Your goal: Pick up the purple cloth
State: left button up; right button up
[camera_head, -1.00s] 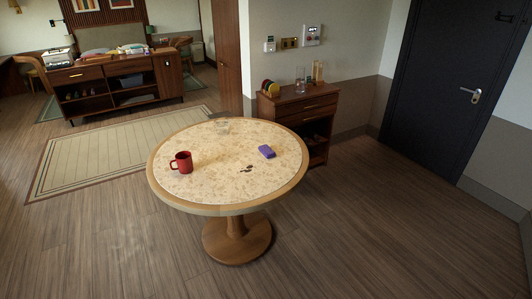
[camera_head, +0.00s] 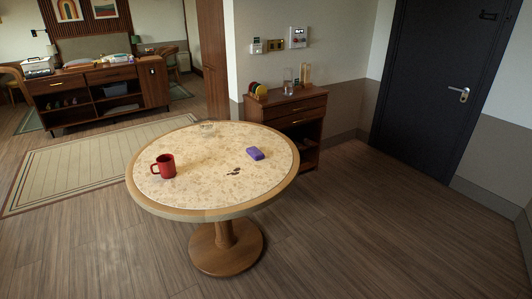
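The purple cloth (camera_head: 255,153) is a small folded block lying on the right half of the round table (camera_head: 152,201). A dark stain (camera_head: 234,172) marks the tabletop just to its lower left. Neither of my grippers shows in the head view, so I cannot see their state. Nothing covers the cloth.
A red mug (camera_head: 164,166) stands at the table's left and a clear glass dish (camera_head: 207,127) at its back. A wooden cabinet (camera_head: 296,117) stands behind the table to the right. The floor in front and to the right is clear, up to a dark door (camera_head: 430,80).

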aim_at(257, 155)
jog(key=z, duration=0.15)
jog(key=i, duration=1.3)
jog(key=u, duration=0.3)
